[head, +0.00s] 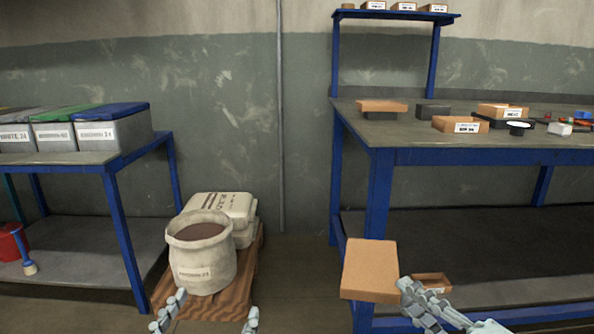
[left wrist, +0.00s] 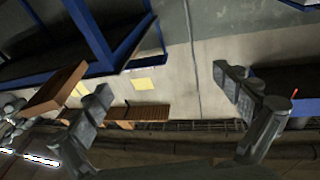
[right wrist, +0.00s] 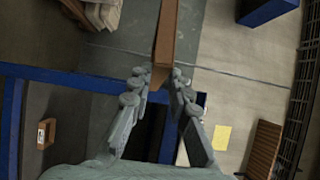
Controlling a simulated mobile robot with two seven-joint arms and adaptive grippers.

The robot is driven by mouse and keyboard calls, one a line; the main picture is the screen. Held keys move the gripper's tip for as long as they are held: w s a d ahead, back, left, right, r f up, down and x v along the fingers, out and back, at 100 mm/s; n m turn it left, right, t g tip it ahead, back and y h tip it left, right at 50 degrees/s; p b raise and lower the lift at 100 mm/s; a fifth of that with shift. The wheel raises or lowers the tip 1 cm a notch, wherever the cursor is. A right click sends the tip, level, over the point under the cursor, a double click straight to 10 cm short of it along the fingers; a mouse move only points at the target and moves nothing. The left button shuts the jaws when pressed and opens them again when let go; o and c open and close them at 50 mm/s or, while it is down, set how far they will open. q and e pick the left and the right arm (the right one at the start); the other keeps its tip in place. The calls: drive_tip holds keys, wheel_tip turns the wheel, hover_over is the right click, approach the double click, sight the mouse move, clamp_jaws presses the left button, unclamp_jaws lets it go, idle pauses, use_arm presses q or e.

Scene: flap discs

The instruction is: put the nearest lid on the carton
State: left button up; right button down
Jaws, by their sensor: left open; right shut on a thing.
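A flat brown cardboard lid (head: 369,270) is held up in front of the right bench. My right gripper (head: 404,287) is shut on its right edge. In the right wrist view the lid (right wrist: 166,32) stands edge-on between the fingertips (right wrist: 158,76). A small open brown carton (head: 433,281) sits low behind my right gripper, seemingly on the bench's lower shelf, apart from the lid. It shows with a white label in the right wrist view (right wrist: 46,133). My left gripper (head: 212,310) is open and empty, in front of the sack; its fingers are wide apart in the left wrist view (left wrist: 162,82).
The right bench (head: 480,157) bears labelled cartons (head: 459,125), another brown lid (head: 382,105), a dark box (head: 433,111) and small items. An open sack (head: 202,260) stands on a wooden pallet (head: 250,262). Lidded grey bins (head: 113,134) stand on the left table (head: 95,157).

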use_arm(q)
drive_tip(key=a+f+g+y+p, duration=0.25)
drive_tip(key=f+g, duration=0.25)
drive_tip(key=f, duration=0.4)
drive_tip(key=s+a+f+n+g+y+p, duration=0.1)
drive_tip(key=s+a+f+g+p, duration=0.2)
drive_tip(key=s+a+f+g, duration=0.2)
drive_tip(key=s+a+f+g+y+p, duration=0.2)
drive_tip(key=s+a+f+g, duration=0.4)
drive_tip(key=s+f, duration=0.4)
drive_tip(key=s+p, duration=0.1)
drive_tip(key=s, duration=0.2)
drive_tip(key=shift+s+a+f+n+p, duration=0.2)
drive_tip(key=shift+s+n+p, duration=0.1)
drive_tip(key=shift+s+n, duration=0.1)
use_arm(e)
wheel_tip(320, 180, up, 7)
drive_tip(key=shift+d+f, duration=0.2)
use_arm(q)
drive_tip(key=shift+w, duration=0.1)
